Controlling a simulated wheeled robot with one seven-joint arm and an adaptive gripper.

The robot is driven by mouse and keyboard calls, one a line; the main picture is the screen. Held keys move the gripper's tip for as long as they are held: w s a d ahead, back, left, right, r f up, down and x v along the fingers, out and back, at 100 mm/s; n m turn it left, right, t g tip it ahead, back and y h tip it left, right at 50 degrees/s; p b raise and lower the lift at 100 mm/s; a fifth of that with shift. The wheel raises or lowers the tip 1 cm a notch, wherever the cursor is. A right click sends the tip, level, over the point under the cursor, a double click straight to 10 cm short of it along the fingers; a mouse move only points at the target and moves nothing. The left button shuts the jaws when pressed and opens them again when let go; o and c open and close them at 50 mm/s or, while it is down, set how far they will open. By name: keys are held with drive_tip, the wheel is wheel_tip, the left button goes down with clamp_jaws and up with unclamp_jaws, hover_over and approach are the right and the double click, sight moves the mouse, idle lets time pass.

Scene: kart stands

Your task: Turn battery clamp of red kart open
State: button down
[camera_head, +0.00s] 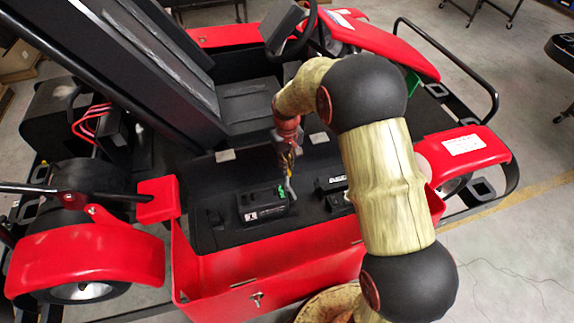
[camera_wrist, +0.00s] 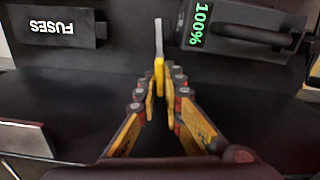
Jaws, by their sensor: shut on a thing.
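The red kart (camera_head: 270,275) has a black side bay with a black battery (camera_head: 262,207) in it. The battery also shows at the top right of the wrist view (camera_wrist: 245,22) with a green 100% display. The battery clamp (camera_head: 290,187) is a thin grey lever at the battery's right end. In the wrist view the clamp (camera_wrist: 158,40) stands upright in the picture beside the battery, with a yellow part at its near end. My gripper (camera_head: 289,165), also in the wrist view (camera_wrist: 160,80), is shut on that near end. The fingertips partly hide the grip.
A black fuses box (camera_wrist: 55,27) lies on the other side of the clamp. The seat (camera_head: 235,95) and steering wheel (camera_head: 300,35) rise behind the bay. The red side wall (camera_head: 265,270) bounds the bay in front. The bay floor around my fingers looks clear.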

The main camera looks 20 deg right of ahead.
drive_tip(key=n, duration=0.4)
drive_tip(key=shift+p, duration=0.4)
drive_tip(key=n, duration=0.4)
drive_tip(key=n+p, duration=0.1)
drive_tip(key=n, duration=0.3)
drive_tip(key=shift+n, duration=0.3)
drive_tip(key=shift+w+n, duration=0.1)
drive_tip(key=shift+n, duration=1.8)
drive_tip(key=c, duration=1.9)
unclamp_jaws()
wheel_tip(320, 180, up, 12)
